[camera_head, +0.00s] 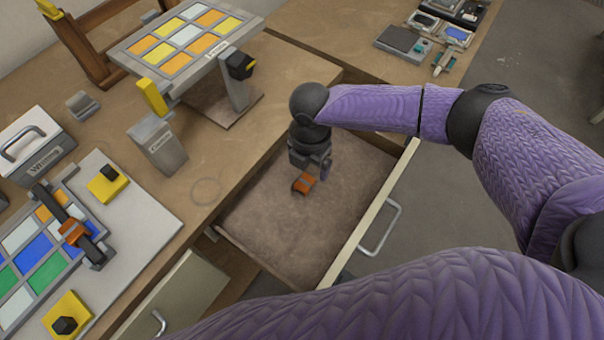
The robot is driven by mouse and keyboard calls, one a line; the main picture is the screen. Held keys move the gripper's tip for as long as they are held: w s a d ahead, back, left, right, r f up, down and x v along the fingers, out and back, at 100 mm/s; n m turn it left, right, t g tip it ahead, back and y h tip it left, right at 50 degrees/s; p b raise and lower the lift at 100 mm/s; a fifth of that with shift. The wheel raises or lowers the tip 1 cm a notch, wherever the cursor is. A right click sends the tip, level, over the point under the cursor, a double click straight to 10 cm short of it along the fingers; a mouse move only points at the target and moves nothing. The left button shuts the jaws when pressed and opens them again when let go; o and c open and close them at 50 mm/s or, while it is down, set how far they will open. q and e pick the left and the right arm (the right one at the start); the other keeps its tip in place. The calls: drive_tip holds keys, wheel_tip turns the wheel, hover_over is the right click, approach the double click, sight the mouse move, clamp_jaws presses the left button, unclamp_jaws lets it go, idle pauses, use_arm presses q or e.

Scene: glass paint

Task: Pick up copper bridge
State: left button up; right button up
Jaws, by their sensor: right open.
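A small copper-orange piece, which looks like the copper bridge (303,184), lies on the floor of the open drawer (275,222). My right gripper (312,170) points down into the drawer, just above and behind this piece. It is open, and I see nothing held in it. The gap between the fingers and the piece is too small to judge. The gripper hides part of the drawer floor behind the piece. My left gripper is not in view.
The drawer's front panel (375,205) and side walls surround the gripper. On the workbench stand a tilted panel of yellow and orange tiles (185,40), a grey metal box (35,143) and a coloured-glass board with a dark bar (75,228). The drawer floor is otherwise clear.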

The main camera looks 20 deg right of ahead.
sight(306, 181)
drive_tip(key=f+b, duration=0.1)
drive_tip(key=f, duration=0.1)
drive_tip(key=f+b, duration=0.1)
drive_tip(key=f, duration=0.2)
drive_tip(key=f+b, duration=0.1)
drive_tip(key=f, duration=0.1)
drive_tip(key=shift+w+a+f, duration=0.2)
drive_tip(key=shift+w, duration=0.05)
drive_tip(key=shift+c, duration=0.4)
clamp_jaws()
